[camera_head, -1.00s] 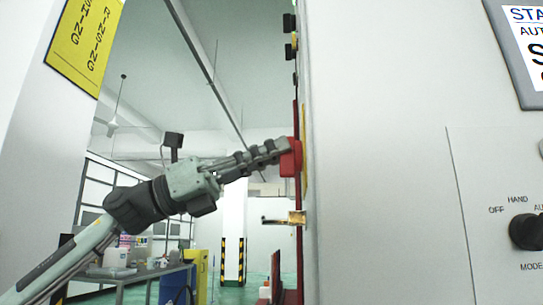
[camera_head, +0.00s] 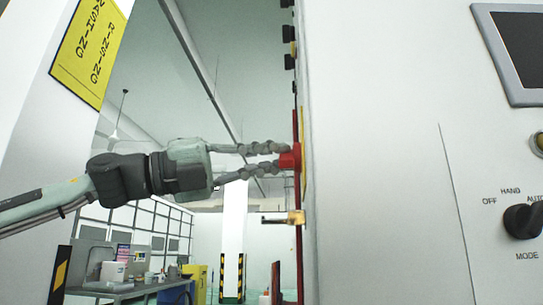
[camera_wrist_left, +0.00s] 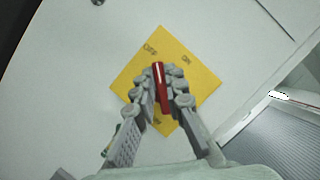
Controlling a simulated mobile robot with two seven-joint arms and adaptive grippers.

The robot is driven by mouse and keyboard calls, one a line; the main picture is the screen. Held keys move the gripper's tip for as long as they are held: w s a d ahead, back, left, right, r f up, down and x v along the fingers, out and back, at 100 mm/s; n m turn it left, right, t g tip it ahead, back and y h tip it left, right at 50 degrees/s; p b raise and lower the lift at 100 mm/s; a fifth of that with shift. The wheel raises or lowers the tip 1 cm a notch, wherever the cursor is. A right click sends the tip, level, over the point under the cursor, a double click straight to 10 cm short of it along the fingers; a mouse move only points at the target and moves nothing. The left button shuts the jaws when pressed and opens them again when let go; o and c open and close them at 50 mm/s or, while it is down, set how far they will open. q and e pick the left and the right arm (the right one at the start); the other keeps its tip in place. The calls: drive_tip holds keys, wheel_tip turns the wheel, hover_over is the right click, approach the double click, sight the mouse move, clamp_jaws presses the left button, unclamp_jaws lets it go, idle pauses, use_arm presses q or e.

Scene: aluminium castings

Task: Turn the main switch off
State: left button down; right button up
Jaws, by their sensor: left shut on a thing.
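The main switch is a red handle (camera_head: 291,160) on a yellow plate (camera_head: 303,142), fixed to the side of the grey-white cabinet. In the left wrist view the red handle (camera_wrist_left: 161,88) stands nearly upright, tilted slightly, on the diamond-turned yellow plate (camera_wrist_left: 192,85). Small lettering on the plate is hard to read. My left gripper (camera_head: 282,158) reaches in from the left, one finger above the other, and is shut on the handle. In the left wrist view its fingers (camera_wrist_left: 161,86) hold the handle from both sides and hide part of the plate. My right gripper is not in view.
The cabinet front carries a dark display (camera_head: 522,48) and a black mode knob (camera_head: 520,221). A yellow sign (camera_head: 90,48) hangs at upper left. A bench (camera_head: 125,291) stands in the background.

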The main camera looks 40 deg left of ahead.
use_arm(q)
drive_tip(key=shift+n, duration=0.9)
drive_tip(key=c, duration=1.6)
unclamp_jaws()
drive_tip(key=v, duration=1.2)
drive_tip(key=shift+s+r, duration=0.1)
drive_tip(key=shift+r, duration=0.1)
